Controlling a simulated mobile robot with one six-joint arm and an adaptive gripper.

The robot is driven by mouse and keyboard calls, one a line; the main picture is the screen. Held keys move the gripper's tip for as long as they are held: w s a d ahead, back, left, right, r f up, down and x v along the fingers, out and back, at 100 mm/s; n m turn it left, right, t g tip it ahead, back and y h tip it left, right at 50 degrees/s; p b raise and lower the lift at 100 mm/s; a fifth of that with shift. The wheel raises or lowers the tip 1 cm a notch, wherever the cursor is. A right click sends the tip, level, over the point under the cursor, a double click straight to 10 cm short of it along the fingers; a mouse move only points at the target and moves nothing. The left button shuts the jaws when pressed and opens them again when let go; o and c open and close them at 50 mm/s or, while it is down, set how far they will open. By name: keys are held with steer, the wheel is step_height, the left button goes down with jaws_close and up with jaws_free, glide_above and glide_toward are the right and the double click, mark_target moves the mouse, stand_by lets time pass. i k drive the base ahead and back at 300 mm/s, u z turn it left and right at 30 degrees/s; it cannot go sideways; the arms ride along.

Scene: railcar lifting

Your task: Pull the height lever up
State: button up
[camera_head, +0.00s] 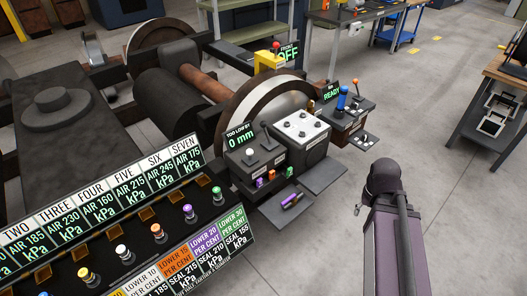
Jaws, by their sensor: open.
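A dark control box (258,160) stands at the middle, beside a wheel. Its display (241,136) reads "TOO LOW BY 0 mm". To the right, another box has a thick blue lever (342,98) and a thin lever with an orange knob (354,84), beside a "READY" display (332,92). My arm shows at the lower right, apart from these boxes. My gripper is not visible.
A white-topped box (301,127) stands between the two lever boxes. A long panel (140,245) with several coloured knobs fills the lower left. A yellow box (269,61) with a red knob stands behind. Workbenches stand farther back and right. The floor (430,130) at right is clear.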

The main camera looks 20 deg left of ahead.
mark_target(249, 153)
steer(key=z, duration=0.85)
steer(key=k, duration=0.75)
steer(key=u, duration=1.5)
steer(key=i, duration=0.75)
steer(key=z, duration=0.05)
